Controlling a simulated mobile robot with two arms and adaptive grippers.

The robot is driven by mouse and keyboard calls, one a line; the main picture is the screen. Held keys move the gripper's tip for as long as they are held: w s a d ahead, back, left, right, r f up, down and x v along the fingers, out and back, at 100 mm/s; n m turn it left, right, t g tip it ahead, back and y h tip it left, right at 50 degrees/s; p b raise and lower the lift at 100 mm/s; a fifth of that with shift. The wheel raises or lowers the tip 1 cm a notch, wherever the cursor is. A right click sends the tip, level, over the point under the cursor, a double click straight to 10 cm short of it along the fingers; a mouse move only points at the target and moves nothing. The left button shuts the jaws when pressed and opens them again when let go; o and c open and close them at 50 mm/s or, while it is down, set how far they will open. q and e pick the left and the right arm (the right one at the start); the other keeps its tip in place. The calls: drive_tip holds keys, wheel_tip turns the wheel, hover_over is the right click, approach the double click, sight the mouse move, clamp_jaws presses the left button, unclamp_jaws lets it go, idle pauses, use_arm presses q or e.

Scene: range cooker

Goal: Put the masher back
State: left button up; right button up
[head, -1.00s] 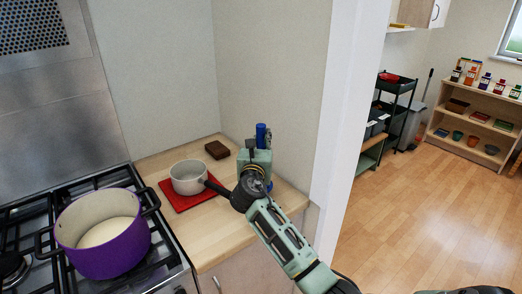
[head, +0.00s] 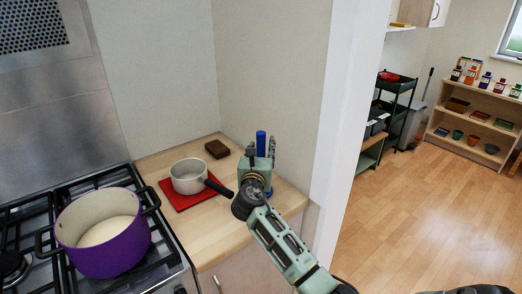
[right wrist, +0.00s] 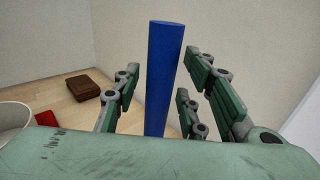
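A blue upright rod (head: 261,143), which looks like the masher's handle, stands at the back right of the wooden counter. Its lower end is hidden behind my gripper. My right gripper (head: 262,150) is at the rod, with its fingers spread to either side. In the right wrist view the blue handle (right wrist: 164,75) stands upright between the open fingers, with gaps visible on both sides. A small blue patch (head: 269,192) shows below the gripper; I cannot tell whether it is a holder or part of the masher. My left gripper is not in view.
A grey saucepan (head: 188,178) sits on a red mat (head: 178,202), its black handle pointing toward my right wrist. A brown block (head: 217,149) lies near the wall. A purple pot (head: 103,245) stands on the hob at left. A white wall edge (head: 345,130) rises at right.

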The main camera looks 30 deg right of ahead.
drive_tip(key=shift+a+r, duration=0.1)
drive_tip(key=shift+r, duration=0.05)
drive_tip(key=b+v, duration=0.1)
drive_tip(key=v, duration=1.1)
